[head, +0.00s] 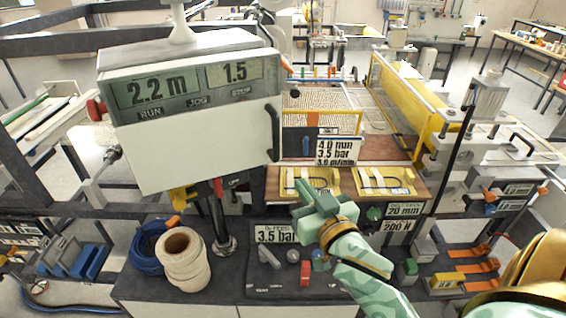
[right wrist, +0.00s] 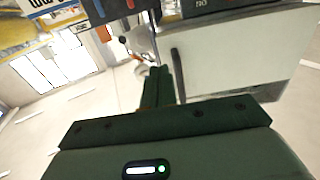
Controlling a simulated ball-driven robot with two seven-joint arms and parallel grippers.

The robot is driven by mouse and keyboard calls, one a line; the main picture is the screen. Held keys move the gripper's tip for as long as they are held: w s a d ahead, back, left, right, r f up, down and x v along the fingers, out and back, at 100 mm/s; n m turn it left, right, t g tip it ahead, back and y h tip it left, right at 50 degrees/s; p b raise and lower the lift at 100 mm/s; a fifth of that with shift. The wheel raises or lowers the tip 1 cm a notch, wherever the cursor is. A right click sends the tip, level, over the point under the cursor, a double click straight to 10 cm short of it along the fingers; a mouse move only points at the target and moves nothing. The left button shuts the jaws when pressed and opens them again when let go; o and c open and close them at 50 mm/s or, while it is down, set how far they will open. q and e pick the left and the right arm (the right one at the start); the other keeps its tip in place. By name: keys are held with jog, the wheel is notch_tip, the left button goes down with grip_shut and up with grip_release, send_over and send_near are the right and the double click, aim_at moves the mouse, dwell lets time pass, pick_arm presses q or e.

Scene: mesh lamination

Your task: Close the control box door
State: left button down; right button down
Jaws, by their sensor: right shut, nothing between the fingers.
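The control box (head: 185,80) stands at the upper left of the head view, with a display reading 2.2 m and 1.5. Its white door (head: 195,152) hangs below the display and has a dark upright handle (head: 272,133) near its right edge. I cannot tell how wide the gap behind the door is. My right gripper (head: 306,192) is shut and empty, below and to the right of the handle, apart from it. In the right wrist view the shut fingers (right wrist: 158,84) point toward the door (right wrist: 240,52) and its handle (right wrist: 178,74). My left gripper is out of view.
A white roll (head: 188,262) and blue coiled hose (head: 148,245) sit on the dark bench below the box. A pole (head: 218,220) stands under the box. Yellow-framed plates (head: 310,180) and a pressure sign (head: 338,150) lie close behind my right gripper.

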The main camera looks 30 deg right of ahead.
jog(key=w+d+p, duration=0.1)
jog(key=w, duration=0.8)
jog(key=shift+w+d, duration=0.15)
jog(key=shift+w, duration=0.15)
jog(key=w+y+p, duration=0.1)
jog(key=w, duration=0.1)
jog(key=w+d+n+y+p, duration=0.1)
jog(key=p, duration=0.1)
jog(key=shift+w+d+r+n+y, duration=0.2)
jog(key=shift+w+n+y, duration=0.1)
jog(key=shift+w, duration=0.05)
